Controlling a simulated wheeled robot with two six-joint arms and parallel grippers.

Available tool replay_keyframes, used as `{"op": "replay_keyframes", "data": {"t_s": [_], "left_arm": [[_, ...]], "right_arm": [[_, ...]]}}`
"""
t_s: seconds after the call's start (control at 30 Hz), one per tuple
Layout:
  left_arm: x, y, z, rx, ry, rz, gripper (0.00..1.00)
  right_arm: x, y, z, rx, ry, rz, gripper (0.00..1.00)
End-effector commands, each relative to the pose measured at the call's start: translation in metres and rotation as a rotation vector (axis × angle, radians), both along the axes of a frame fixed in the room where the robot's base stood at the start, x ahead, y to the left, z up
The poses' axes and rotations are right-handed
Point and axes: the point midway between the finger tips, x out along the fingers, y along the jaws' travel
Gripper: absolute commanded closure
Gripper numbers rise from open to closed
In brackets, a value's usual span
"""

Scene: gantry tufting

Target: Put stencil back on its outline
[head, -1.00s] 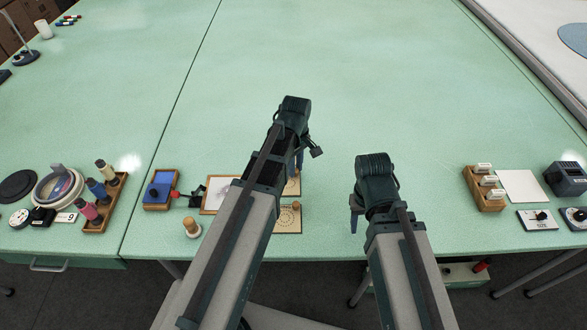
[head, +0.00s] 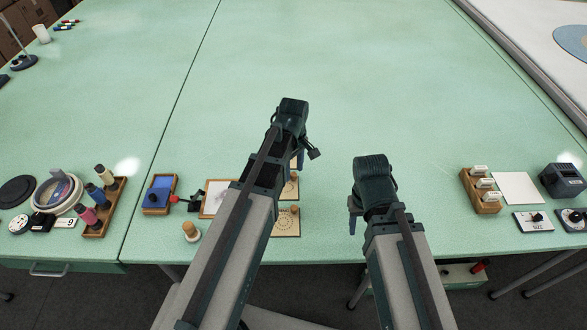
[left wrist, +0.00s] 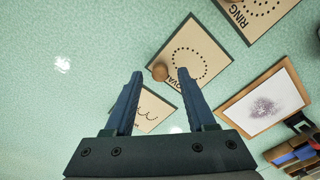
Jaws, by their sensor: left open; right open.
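In the left wrist view, a tan stencil plate marked OVAL (left wrist: 203,48) has a dotted oval and a round wooden knob (left wrist: 160,72). A plate marked RING (left wrist: 258,14) lies beyond it, and a plate with a wavy line (left wrist: 152,110) shows partly behind my fingers. My left gripper (left wrist: 160,74) is open, with the knob appearing between its fingertips; contact cannot be told. In the head view, two dotted plates (head: 286,228) (head: 291,188) lie beside my left gripper (head: 299,160). My right gripper (head: 353,215) is open and empty over the table. I cannot make out an empty outline.
A framed sheet with a dark smudge (left wrist: 268,103) lies beside the plates. A blue pad box (head: 158,193), a wooden stamp (head: 191,231) and a spool rack (head: 105,212) stand to the left. A card box (head: 480,191) stands right. The table's far middle is clear.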

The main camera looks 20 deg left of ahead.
Motion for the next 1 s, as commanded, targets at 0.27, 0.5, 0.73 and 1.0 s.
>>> {"op": "replay_keyframes", "data": {"t_s": [0.27,0.5,0.73,1.0], "left_arm": [[0.000,0.000,0.042,0.000,0.000,0.000,0.44],[0.000,0.000,0.078,0.000,0.000,0.000,0.44],[0.000,0.000,0.107,0.000,0.000,0.000,0.44],[-0.001,-0.001,0.112,0.000,0.001,-0.007,0.44]], "right_arm": [[0.000,0.000,0.042,0.000,0.000,0.000,0.50],[0.000,0.000,0.078,0.000,0.000,0.000,0.50],[0.000,0.000,0.107,0.000,0.000,0.000,0.50],[0.000,0.000,0.112,0.000,0.000,0.000,0.50]]}}
